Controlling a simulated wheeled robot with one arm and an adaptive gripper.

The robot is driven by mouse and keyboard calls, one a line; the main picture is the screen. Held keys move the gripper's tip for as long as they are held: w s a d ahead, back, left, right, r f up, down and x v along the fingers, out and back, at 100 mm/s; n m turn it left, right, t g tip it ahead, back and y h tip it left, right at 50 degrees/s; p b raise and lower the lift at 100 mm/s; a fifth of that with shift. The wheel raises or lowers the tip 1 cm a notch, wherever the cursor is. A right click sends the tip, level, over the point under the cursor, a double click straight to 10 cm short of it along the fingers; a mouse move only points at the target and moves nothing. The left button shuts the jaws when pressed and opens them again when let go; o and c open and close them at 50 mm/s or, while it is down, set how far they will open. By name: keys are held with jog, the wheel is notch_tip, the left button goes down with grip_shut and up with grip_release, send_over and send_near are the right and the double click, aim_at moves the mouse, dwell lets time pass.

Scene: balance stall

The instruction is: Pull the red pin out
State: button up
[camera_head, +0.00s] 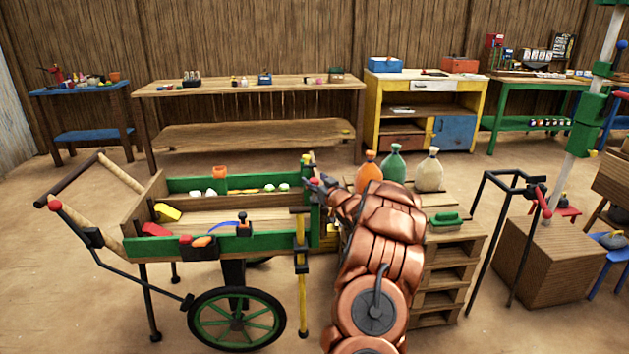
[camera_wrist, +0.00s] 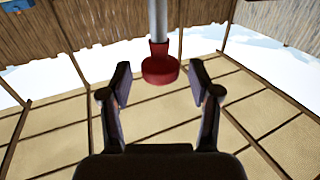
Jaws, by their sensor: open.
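In the wrist view, a red round knob (camera_wrist: 160,71) sits on the end of a grey metal rod (camera_wrist: 158,25); I take it for the red pin. My gripper (camera_wrist: 162,84) is open, with one finger on each side of the knob and visible gaps to it. The knob lies near or slightly beyond the fingertips; exact depth is unclear. In the head view, my copper arm reaches to the right end of the green and wooden cart (camera_head: 150,215). My gripper (camera_head: 318,182) is small and partly hidden there, and I cannot make out the pin clearly.
A yellow post (camera_head: 302,275) stands at the cart's right end. A black frame stand (camera_head: 480,225) with a red handle is farther right. Workbenches line the back wall; the floor between is open.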

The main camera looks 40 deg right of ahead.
jog(key=v, duration=1.1)
dwell(0.5)
jog(key=w+a+g, duration=0.4)
jog(key=a, duration=0.5)
jog(key=s+a+f+n+g+y, duration=0.1)
jog(key=s+a+g, duration=0.2)
jog(key=a, duration=0.4)
jog(key=s+a+f+g+y, duration=0.1)
jog(key=s+a+g, duration=0.15)
jog(key=a, duration=0.45)
jog(key=s+a+n+g+y, duration=0.1)
jog(key=s+a+g, duration=0.3)
jog(key=s+a, duration=0.65)
jog(key=s+a+g+y, duration=0.1)
jog(key=s+a+g, duration=0.2)
jog(key=s+a, duration=0.75)
jog(key=s+a+n+g+y, duration=0.1)
jog(key=s+a+g, duration=0.35)
jog(key=s, duration=1.15)
notch_tip(320, 180, up, 17)
jog(key=t+p, duration=0.1)
jog(key=p, duration=1.4)
jog(key=shift+w+a+t, duration=0.2)
jog(key=shift+a+t, duration=0.05)
jog(key=shift+t, duration=0.15)
